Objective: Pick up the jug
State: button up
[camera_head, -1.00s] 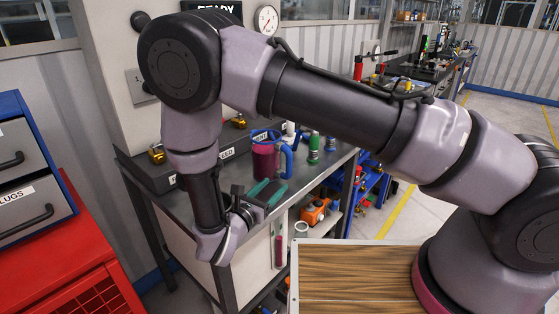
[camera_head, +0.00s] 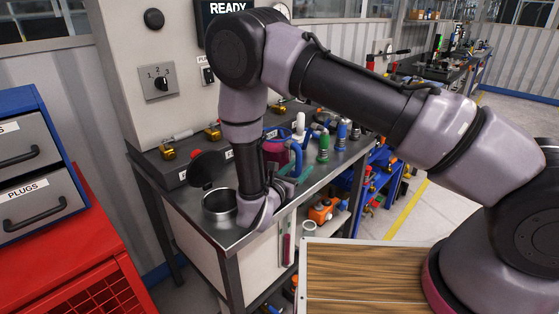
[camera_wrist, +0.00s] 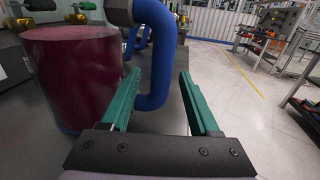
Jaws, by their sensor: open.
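The jug has a dark magenta body (camera_head: 273,151) and a blue handle (camera_head: 298,157), and stands upright on the grey metal bench. My arm hides part of it in the head view. In the wrist view the jug's body (camera_wrist: 75,80) fills the left side, outside the left finger. Its handle (camera_wrist: 161,50) shows between the two teal fingers of my gripper (camera_wrist: 158,82). My gripper is open, and I cannot tell whether the handle is inside the jaws or just beyond the tips. In the head view my gripper (camera_head: 292,178) is at the jug's near side.
Green (camera_head: 323,147) and blue (camera_head: 342,134) bottle-like items stand right of the jug. A metal pot (camera_head: 218,204) is near the front left of the bench (camera_head: 205,238). Brass padlocks (camera_head: 167,153) line the raised back ledge. A red cabinet (camera_head: 75,255) stands at the left.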

grip_shut()
dwell(1.4)
